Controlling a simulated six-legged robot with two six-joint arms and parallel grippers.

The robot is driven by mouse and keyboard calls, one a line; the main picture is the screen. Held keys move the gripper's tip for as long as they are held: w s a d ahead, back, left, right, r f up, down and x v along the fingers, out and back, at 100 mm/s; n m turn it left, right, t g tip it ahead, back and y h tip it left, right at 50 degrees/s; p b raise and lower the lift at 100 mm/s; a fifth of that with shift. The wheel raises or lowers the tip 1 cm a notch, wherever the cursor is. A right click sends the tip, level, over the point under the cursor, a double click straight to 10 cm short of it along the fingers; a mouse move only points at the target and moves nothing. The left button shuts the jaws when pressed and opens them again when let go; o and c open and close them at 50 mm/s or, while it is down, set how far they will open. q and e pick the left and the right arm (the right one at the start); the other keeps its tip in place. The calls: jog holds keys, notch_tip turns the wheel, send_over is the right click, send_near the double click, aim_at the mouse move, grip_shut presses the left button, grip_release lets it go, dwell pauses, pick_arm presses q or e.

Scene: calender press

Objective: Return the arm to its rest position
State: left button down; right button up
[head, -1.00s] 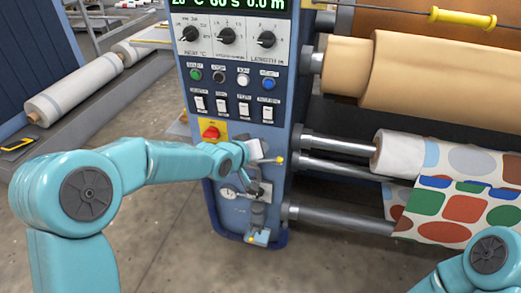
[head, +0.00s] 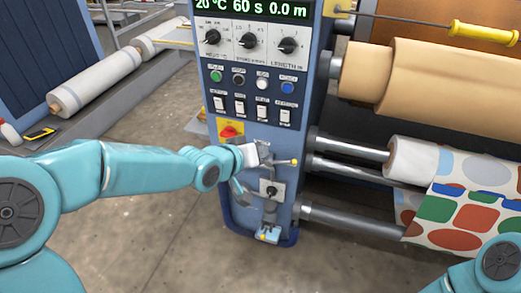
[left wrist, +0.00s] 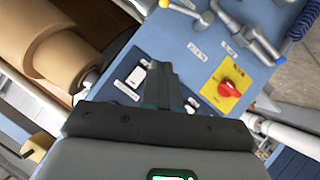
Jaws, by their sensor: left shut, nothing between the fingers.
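My left arm comes in from the left in the head view. Its gripper (head: 262,153) is shut and empty in front of the blue control column (head: 310,110), just right of and below the red rotary switch (head: 229,131). In the left wrist view the shut fingers (left wrist: 162,85) point at the blue panel, between the white rocker switches (left wrist: 137,77) and the red switch on its yellow plate (left wrist: 231,89). I cannot tell whether the fingertips touch the panel. Part of my right arm shows at the lower right; its gripper is out of view.
A yellow-tipped lever (head: 293,161) and a small valve (head: 271,189) sit close to the left gripper. Steel rollers (head: 350,146) and a patterned fabric roll (head: 462,205) are at the right.

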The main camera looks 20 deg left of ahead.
pick_arm(q)
jog(key=s+f+n+g, duration=0.1)
jog(key=s+f+g, duration=0.2)
jog(key=f, duration=0.7)
jog(key=s+f+g, duration=0.2)
jog(key=s+f, duration=0.2)
jog(key=f, duration=0.7)
jog(key=s+d+f+m+g, duration=0.1)
jog(key=s+d+f+g, duration=0.15)
jog(key=s+f, duration=0.65)
jog(key=s+d+f+g, duration=0.1)
jog(key=s+f+g, duration=0.35)
jog(key=s, duration=0.75)
notch_tip(320, 180, up, 24)
jog(key=t+p, duration=0.1)
jog(key=p, duration=2.3)
jog(key=shift+r+m+p, duration=0.25)
jog(key=shift+m+p, duration=0.1)
jog(key=shift+m, duration=0.05)
jog(key=shift+w, duration=0.1)
